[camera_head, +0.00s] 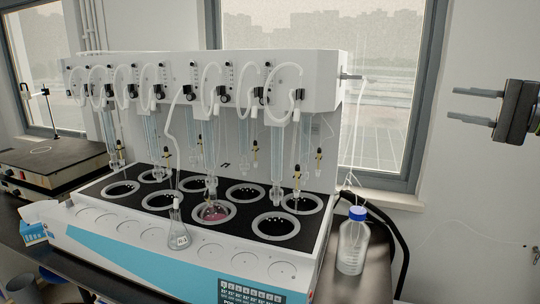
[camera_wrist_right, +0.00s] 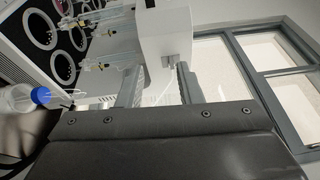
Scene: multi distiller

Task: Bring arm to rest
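My right gripper (camera_head: 474,106) is at the right edge of the head view, raised in front of the wall and window frame. Its two fingers are spread apart with nothing between them. In the right wrist view its fingers (camera_wrist_right: 160,88) also stand apart and empty. The multi distiller (camera_head: 205,80) stands on the bench to the left, well clear of the gripper. A flask with pink liquid (camera_head: 214,212) sits in one of its front heating wells. A clear conical flask (camera_head: 177,232) stands on the front ledge. My left gripper is not in view.
A clear bottle with a blue cap (camera_head: 353,240) stands on the bench right of the distiller. A hotplate-like device (camera_head: 60,160) and a small blue-white box (camera_head: 35,228) are at the left. The space around the right gripper is free, with the wall (camera_head: 475,190) behind.

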